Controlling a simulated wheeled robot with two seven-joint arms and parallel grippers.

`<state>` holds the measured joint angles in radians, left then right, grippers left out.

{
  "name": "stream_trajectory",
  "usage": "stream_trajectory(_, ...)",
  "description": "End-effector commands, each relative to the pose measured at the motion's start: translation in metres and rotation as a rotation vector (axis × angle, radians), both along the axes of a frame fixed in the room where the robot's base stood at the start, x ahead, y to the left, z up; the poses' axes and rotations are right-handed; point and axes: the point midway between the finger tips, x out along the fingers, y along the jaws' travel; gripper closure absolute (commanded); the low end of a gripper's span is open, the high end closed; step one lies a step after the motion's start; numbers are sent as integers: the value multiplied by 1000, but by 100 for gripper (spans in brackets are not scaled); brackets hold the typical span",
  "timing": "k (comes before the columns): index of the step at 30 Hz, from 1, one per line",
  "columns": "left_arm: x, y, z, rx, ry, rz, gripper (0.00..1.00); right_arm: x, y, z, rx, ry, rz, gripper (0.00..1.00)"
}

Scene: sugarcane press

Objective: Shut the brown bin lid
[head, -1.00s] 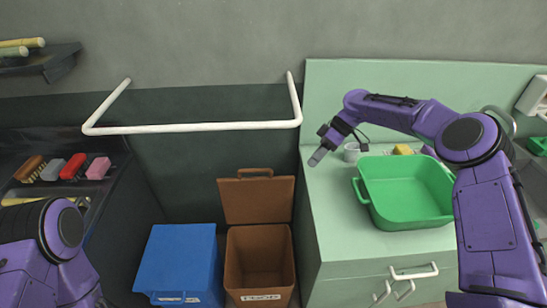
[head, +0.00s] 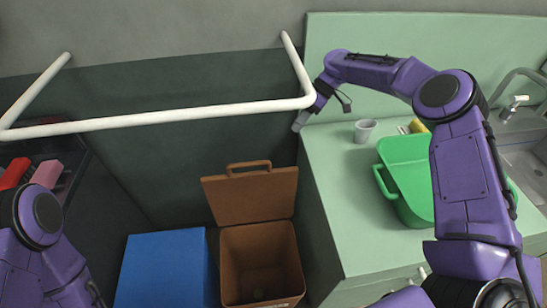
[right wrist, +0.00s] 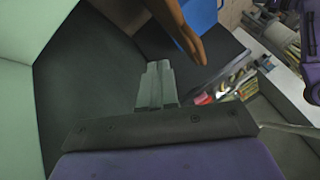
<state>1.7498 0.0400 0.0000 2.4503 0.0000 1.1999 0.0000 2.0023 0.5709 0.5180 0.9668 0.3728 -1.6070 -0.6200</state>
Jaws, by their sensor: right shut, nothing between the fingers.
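The brown bin (head: 262,278) stands open on the floor, and its inside shows. Its brown lid (head: 250,198) is raised upright at the back of the bin, with a handle (head: 249,166) on its top edge. The lid also shows edge-on in the right wrist view (right wrist: 178,30), beyond the fingers and apart from them. My right gripper (head: 298,124) is shut and empty, above and to the right of the lid, by the left edge of the green counter. Its closed fingers show in the right wrist view (right wrist: 157,82). My left gripper is out of view; only its arm shows at lower left.
A blue bin (head: 165,270) with its lid down stands left of the brown bin. A white rail (head: 160,118) spans the wall above them. The counter (head: 345,190) holds a green basin (head: 408,180) and a grey cup (head: 364,130).

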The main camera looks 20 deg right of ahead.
Motion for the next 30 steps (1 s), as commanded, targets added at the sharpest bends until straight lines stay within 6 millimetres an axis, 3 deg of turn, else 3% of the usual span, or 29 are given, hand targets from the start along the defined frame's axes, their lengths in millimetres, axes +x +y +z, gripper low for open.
stream_trajectory(5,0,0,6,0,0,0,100,-3,11,-14,0,4,1,100)
stream_trajectory(16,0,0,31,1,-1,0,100,-10,59,-77,0,6,1,100)
stream_trajectory(21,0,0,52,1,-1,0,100,-29,78,-75,1,2,2,100)
stream_trajectory(30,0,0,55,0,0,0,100,-39,86,-81,-1,0,0,100)
